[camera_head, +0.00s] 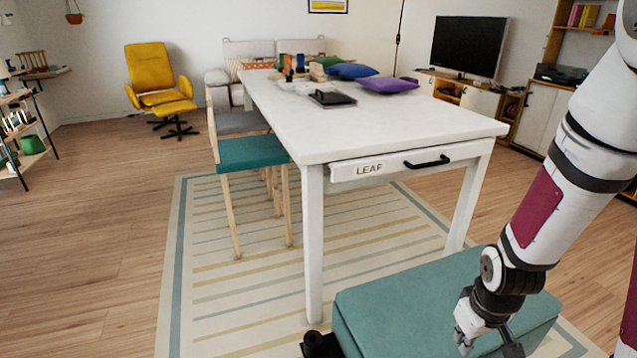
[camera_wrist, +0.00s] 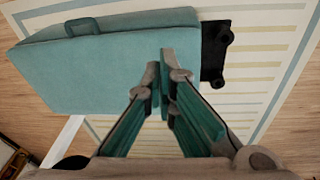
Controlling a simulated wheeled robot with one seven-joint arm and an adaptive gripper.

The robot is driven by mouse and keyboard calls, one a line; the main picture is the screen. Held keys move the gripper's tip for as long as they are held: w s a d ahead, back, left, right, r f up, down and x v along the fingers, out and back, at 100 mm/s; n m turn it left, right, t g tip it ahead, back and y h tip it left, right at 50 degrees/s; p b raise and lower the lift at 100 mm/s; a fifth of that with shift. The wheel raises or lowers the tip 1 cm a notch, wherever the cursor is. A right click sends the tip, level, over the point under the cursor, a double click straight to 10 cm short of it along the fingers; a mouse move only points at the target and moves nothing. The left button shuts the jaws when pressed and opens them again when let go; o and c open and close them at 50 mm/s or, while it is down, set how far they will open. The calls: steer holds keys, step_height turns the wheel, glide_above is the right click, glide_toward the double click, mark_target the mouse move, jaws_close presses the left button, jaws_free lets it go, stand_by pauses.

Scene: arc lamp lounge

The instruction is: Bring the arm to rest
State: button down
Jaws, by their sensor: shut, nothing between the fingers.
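My gripper (camera_wrist: 163,88) is shut and empty, its teal fingers pressed together in the wrist view. In the head view my arm reaches down from the right edge. There the gripper (camera_head: 487,345) is low at the bottom edge, in front of a teal box-like case (camera_head: 400,300), and its fingertips are partly cut off. In the wrist view the case (camera_wrist: 110,65) lies beyond the fingers, with a handle on one side and dark wheels at the other end. I cannot tell the exact gap between fingertips and case.
A striped rug (camera_head: 235,270) lies beneath. Wooden floor (camera_head: 100,230) at left is open.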

steer(key=s+a+r+m, duration=0.1)
steer(key=s+a+r, duration=0.15)
steer(key=r, duration=0.55)
steer(key=s+a+r+m, duration=0.15)
steer(key=s+r, duration=0.25)
steer(key=r, duration=0.4)
steer(key=s+a+r, duration=0.3)
steer(key=s+r, duration=0.2)
steer(key=s, duration=0.2)
steer(key=s+a+r, duration=0.2)
steer(key=s+r, duration=0.2)
steer(key=s, duration=0.3)
step_height(320, 180, up, 17)
steer(key=t+p, duration=0.2)
steer(key=p, duration=1.3)
steer(key=shift+s+a+r+t+y+p, duration=0.15)
steer(key=shift+s+t+y+p, duration=0.15)
